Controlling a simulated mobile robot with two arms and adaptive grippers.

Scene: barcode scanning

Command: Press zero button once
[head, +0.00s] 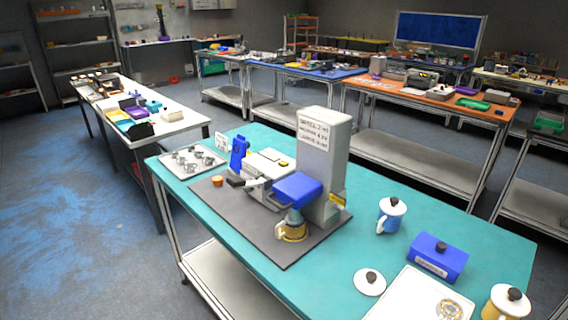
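A tall grey-white machine (324,150) with lines of dark text on its upper face stands on a dark mat (225,207) on the teal table. A blue block (297,188) juts from its front, above a yellowish cup (292,230). Neither of my grippers shows in the head view.
A white tray (174,167) with several small metal pieces lies at the table's left. A lidded blue mug (390,218), a blue box (438,258), a white lid (369,283) and a lidded yellow mug (503,306) stand at the right. Other benches stand behind.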

